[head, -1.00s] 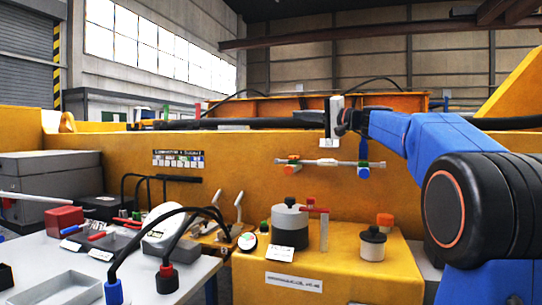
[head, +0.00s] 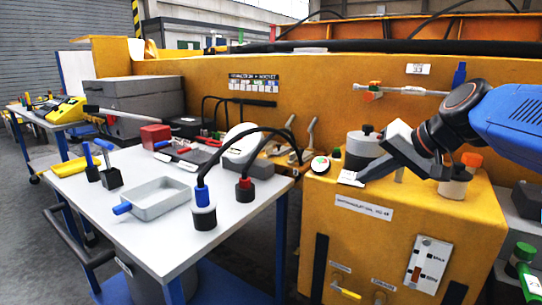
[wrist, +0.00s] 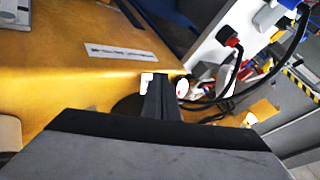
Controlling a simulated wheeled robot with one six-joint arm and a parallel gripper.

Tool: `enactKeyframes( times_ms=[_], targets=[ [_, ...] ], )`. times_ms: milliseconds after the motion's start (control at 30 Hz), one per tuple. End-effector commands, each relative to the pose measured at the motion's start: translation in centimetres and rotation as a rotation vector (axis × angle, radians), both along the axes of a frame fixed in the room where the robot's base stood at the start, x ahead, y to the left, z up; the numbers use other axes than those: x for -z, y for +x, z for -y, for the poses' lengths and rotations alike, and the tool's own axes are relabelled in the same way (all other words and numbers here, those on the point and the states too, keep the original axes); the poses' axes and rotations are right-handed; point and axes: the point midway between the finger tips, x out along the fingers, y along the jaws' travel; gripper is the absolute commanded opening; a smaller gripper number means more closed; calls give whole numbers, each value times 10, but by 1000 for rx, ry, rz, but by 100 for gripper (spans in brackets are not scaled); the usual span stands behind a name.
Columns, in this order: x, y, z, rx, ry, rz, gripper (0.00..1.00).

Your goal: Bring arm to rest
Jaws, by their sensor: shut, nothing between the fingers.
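My arm reaches in from the right of the head view, blue with a dark wrist. My gripper (head: 368,173) points down and left over the yellow box, in front of the grey lidded cylinder (head: 362,148). In the wrist view, my gripper's dark fingers (wrist: 160,96) are together with nothing between them. The height of the fingertips above the yellow box (head: 340,243) is hard to tell. A white label (head: 349,179) shows just beside the tips. My gripper partly hides the cylinder.
A cream pot (head: 455,186) and an orange cap (head: 471,159) are close to my wrist. A rod with fittings (head: 405,91) runs along the yellow casting behind. The white table (head: 140,223) at left carries a grey tray (head: 158,204) and two cabled plugs (head: 203,212).

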Motion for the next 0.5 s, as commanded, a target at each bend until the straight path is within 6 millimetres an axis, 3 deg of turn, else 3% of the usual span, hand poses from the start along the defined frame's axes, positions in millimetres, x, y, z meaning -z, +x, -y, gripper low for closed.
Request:
enactKeyframes(
  times_ms=[33,300,500],
  targets=[
    [21,-23,-1,-14,-50,-20,0],
    [134,-130,23,-85,-351,-119,0],
    [194,-184,47,-132,-528,-156,0]
  ],
)
